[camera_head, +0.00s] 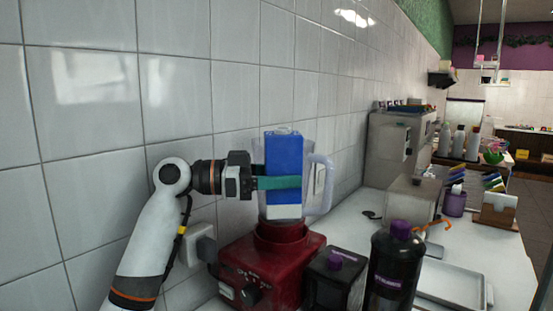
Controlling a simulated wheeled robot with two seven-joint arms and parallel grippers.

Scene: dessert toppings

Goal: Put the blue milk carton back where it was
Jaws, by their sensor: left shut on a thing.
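The blue milk carton (284,153) is upright, with a white band at its bottom. My left gripper (279,183) comes in from the left and is shut on it, with a teal finger across the carton's lower half. The carton is in front of the clear blender jug (319,185) on the red blender base (272,262). I cannot tell how far the carton is from the jug. My right gripper is not in view.
A dark box with a purple cap (335,280) and a black bottle with a purple cap (395,268) stand right of the blender. A metal tray (452,285) lies further right. A tiled wall (90,100) is close on the left. Some white counter (352,218) is clear behind the bottle.

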